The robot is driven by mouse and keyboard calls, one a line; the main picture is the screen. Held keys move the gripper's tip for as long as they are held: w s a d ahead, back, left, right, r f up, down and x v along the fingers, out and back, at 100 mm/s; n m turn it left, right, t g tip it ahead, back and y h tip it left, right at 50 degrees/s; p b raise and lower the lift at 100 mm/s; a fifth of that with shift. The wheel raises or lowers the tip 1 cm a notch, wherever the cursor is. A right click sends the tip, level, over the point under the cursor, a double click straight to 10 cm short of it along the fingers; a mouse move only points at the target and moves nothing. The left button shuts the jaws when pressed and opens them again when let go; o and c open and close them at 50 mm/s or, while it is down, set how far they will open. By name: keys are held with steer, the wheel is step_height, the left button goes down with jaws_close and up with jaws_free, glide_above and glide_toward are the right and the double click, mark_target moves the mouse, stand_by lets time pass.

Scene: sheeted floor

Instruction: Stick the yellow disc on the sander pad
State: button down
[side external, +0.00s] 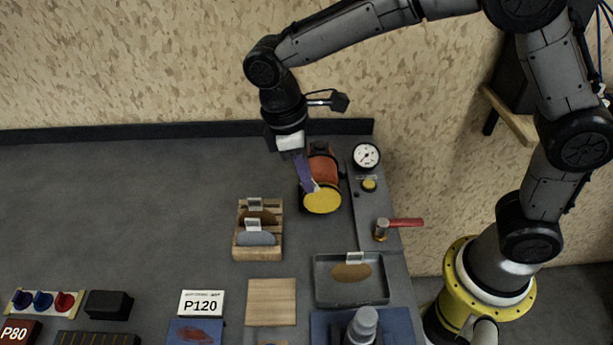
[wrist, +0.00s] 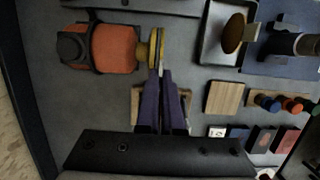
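The orange sander (side external: 322,166) lies on its side near the back of the bench, its round end facing the camera. It also shows in the wrist view (wrist: 112,48), with its pad end to the right. The yellow disc (side external: 322,200) stands upright in front of the pad and covers it in the side view. In the wrist view the disc (wrist: 153,48) is edge-on beside the pad; whether it touches everywhere is hard to tell. My gripper (side external: 311,182) has its purple fingers close together on the disc's pale tab, also in the wrist view (wrist: 160,72).
A wooden rack (side external: 258,253) holds a brown and a grey disc. A metal tray (side external: 352,302) holds a brown disc. A gauge (side external: 366,156) and a red-handled valve (side external: 404,222) stand right of the sander. A wooden block (side external: 271,300) lies in front.

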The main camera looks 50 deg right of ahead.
steer(key=shift+w+d, duration=0.15)
steer(key=c, duration=1)
jaws_free()
